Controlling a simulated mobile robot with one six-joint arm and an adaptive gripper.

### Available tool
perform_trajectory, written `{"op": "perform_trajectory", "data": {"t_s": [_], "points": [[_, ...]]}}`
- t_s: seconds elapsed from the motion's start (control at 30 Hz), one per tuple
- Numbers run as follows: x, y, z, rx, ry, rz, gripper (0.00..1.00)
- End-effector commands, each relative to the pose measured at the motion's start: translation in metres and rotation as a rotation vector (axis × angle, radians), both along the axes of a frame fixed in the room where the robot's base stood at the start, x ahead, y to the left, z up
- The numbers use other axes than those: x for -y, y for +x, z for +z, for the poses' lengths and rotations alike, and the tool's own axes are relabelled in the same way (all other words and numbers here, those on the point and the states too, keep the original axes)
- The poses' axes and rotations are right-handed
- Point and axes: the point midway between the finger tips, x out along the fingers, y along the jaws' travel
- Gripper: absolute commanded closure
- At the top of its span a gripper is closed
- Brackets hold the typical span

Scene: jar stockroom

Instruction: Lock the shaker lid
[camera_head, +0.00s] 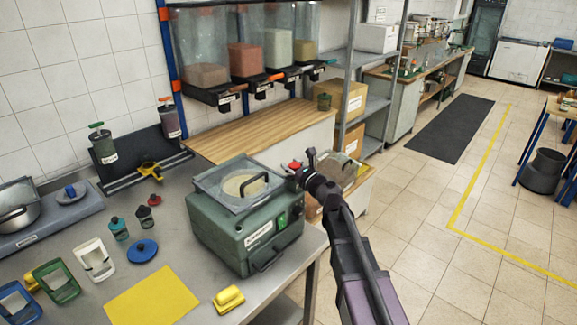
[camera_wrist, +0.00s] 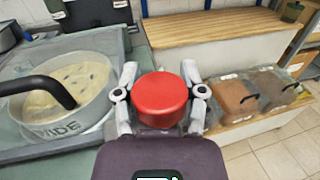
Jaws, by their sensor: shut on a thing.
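The shaker (camera_head: 246,230) is a green box with a switch panel, standing on the grey bench. Its clear lid (camera_head: 209,183) lies over the top and carries a black handle (camera_head: 254,184); the handle also shows in the wrist view (camera_wrist: 42,88). A round sieve marked "WIDE" (camera_wrist: 50,130) holding pale material sits under the lid. My gripper (camera_head: 299,170) is at the shaker's right back side. In the wrist view its fingers are shut on both sides of a red knob (camera_wrist: 162,98). The knob's base and how it joins the shaker are hidden.
A wooden counter (camera_head: 240,137) stands behind, under several clear dispensers (camera_head: 244,57). Bins of material (camera_wrist: 236,98) lie right of my gripper. Jars, a blue lid (camera_head: 142,250), a yellow mat (camera_head: 152,296) and a yellow block (camera_head: 229,299) occupy the bench at left and front.

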Motion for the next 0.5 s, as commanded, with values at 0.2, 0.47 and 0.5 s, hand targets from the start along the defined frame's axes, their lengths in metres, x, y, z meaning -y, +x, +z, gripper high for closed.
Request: {"op": "perform_trajectory", "data": {"t_s": [0.2,0.47,0.5], "points": [[0.0029,-0.0019,-0.0008,0.000,-0.002,-0.144,0.94],[0.0048,-0.0006,-0.0008,0.001,-0.003,-0.258,0.94],[0.0050,-0.0004,-0.0008,0.001,-0.003,-0.269,0.94]]}}
